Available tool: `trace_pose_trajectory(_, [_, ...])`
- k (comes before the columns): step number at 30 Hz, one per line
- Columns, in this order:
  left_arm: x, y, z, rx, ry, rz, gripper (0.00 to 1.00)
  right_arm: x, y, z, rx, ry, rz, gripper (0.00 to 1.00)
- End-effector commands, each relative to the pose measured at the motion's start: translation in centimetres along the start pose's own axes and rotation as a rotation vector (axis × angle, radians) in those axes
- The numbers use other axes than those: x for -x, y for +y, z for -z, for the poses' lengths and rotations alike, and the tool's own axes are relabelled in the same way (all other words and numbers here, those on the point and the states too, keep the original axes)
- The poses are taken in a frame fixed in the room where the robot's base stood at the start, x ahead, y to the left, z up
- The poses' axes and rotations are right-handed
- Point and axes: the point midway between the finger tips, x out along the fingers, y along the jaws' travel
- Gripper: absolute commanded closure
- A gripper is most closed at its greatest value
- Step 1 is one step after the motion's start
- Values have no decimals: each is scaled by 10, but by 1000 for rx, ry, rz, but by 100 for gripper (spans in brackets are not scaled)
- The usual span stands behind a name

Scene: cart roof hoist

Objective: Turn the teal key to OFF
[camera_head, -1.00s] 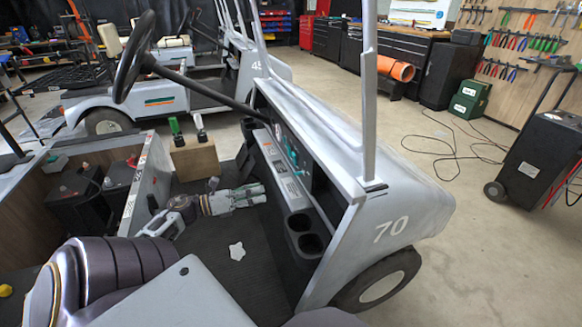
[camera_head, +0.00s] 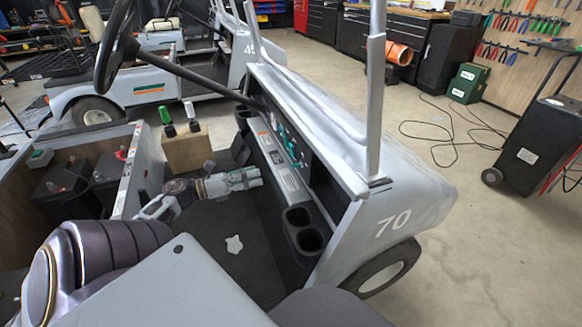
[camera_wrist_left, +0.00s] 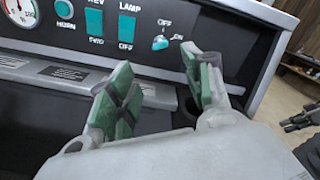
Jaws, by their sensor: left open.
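The teal key (camera_wrist_left: 160,43) is on the cart's dash panel in the left wrist view, between small OFF and ON labels. Its grip seems to lean toward ON, but it is small. My left gripper (camera_wrist_left: 158,86) is open and empty, its green-padded fingers spread below the key and apart from it. In the head view my left gripper (camera_head: 237,180) is over the cart floor, left of the dash (camera_head: 283,165). The key is too small to single out there. A dark, finger-like shape (camera_wrist_left: 300,119) at the wrist view's right edge may be my right gripper.
Teal REV/FWD (camera_wrist_left: 95,22) and LAMP (camera_wrist_left: 127,28) switches and a gauge (camera_wrist_left: 20,12) sit left of the key. Cup holders (camera_head: 304,230) lie below the dash. The steering column (camera_head: 190,80) slants above it.

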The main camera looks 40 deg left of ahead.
Motion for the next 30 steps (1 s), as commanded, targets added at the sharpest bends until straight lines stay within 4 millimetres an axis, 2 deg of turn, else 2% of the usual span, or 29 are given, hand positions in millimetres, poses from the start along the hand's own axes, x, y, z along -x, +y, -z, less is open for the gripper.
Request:
trace_pose_trajectory(8, [-19,0,1,-1,1,3,50,-10,-1,-2,-4,12,8,100])
trace_pose_trajectory(17, [-57,0,0,-2,1,4,50,-24,-2,0,-12,57,25,100])
trace_pose_trajectory(24, [-86,0,1,-2,1,3,50,-43,-5,-14,-25,61,42,100])
trace_pose_trajectory(30, [-108,0,1,-3,1,3,50,-54,-6,-14,-33,89,52,100])
